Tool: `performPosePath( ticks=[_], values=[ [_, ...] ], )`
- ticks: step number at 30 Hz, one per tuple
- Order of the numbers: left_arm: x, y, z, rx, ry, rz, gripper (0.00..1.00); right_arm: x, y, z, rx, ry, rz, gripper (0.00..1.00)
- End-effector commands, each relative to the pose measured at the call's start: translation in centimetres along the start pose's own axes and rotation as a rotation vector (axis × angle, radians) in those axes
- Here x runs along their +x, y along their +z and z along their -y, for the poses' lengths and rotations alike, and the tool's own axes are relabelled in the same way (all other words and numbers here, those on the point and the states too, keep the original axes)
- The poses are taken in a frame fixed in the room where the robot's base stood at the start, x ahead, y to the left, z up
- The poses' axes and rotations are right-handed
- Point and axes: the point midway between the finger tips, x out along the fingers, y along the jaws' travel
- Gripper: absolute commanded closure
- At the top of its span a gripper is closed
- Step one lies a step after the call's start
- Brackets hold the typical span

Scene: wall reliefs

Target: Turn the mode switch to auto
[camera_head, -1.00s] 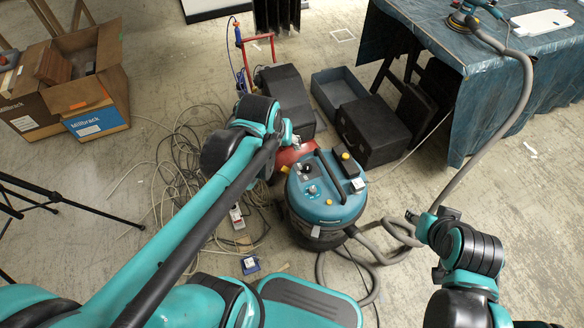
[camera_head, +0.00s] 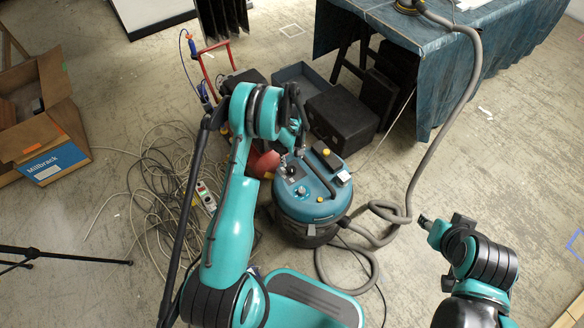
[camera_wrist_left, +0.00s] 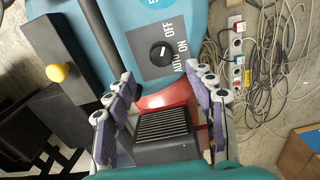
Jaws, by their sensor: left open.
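The mode switch is a small round black knob (camera_wrist_left: 160,52) on a dark panel with OFF, ON and AUTO lettering. Its white mark appears to be on the OFF side, but it is too small to be sure. The panel sits on the teal top of a vacuum cleaner (camera_head: 312,205). My left gripper (camera_wrist_left: 160,76) is open and empty, its two fingers apart, with the knob just beyond their tips. In the head view the left gripper (camera_head: 292,145) is above the vacuum's back left part. My right gripper (camera_head: 425,222) is right of the vacuum, its fingers unclear.
A grey hose (camera_head: 440,150) runs from the vacuum to the blue-covered table (camera_head: 400,35). Black cases (camera_head: 342,118) stand behind. Cables and a power strip (camera_head: 206,196) lie on the left floor. A cardboard box (camera_head: 45,130) is far left.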

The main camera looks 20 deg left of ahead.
Motion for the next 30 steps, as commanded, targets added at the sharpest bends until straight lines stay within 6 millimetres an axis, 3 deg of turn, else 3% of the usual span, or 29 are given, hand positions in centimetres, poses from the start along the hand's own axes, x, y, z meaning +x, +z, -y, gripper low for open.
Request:
performPosePath(
  ticks=[15, 27, 30],
  values=[
    [7.6, 0.0, 0.1, -0.008, -0.004, 0.004, 0.45, 2.4, 1.7, 0.0, 0.0, 0.0, 0.0, 0.6],
    [8.3, 0.0, 0.1, -0.007, -0.004, 0.004, 0.45, 2.5, 1.8, 0.0, 0.0, 0.0, 0.0, 0.6],
    [8.3, 0.0, 0.1, -0.007, -0.004, 0.004, 0.69, 2.5, 1.8, 0.0, 0.0, 0.0, 0.0, 0.6]
  ],
)
